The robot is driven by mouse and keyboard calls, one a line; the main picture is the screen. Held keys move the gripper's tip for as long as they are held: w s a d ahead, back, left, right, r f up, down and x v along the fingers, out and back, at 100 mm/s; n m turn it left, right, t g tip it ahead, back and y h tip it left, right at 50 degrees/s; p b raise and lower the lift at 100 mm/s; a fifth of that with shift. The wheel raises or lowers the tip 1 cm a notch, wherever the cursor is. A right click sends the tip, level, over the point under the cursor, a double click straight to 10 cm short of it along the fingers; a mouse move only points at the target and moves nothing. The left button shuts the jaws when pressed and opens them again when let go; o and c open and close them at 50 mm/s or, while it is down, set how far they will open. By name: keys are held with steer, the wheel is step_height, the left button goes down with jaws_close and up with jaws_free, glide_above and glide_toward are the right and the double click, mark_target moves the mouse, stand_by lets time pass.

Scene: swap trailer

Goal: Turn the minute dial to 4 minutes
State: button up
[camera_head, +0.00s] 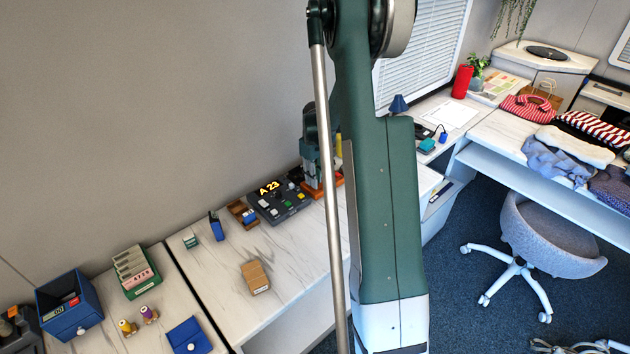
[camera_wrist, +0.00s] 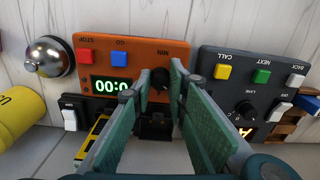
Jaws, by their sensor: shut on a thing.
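The orange timer box (camera_wrist: 134,55) has a black minute dial (camera_wrist: 160,80) under the label MIN, a red STOP button, a blue GO button and a lit display (camera_wrist: 111,87) that appears to read 00:0, its right end partly covered. The wrist view is upside down relative to the labels. My gripper (camera_wrist: 161,78) has its two green-padded fingers on either side of the dial, shut on it. In the head view the orange box (camera_head: 323,188) is mostly hidden behind my arm.
A dark panel (camera_wrist: 252,62) with CALL, NEXT and BACK buttons stands close beside the timer. A silver bell (camera_wrist: 49,56), a yellow cylinder (camera_wrist: 18,117) and a white rocker switch (camera_wrist: 69,118) are on the other side.

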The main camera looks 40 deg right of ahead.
steer(key=shift+m+b, duration=0.35)
steer(key=shift+m, duration=1.25)
steer(key=o, duration=0.9)
steer(key=shift+r, duration=0.1)
step_height(320, 180, up, 12)
steer(key=shift+a, duration=0.1)
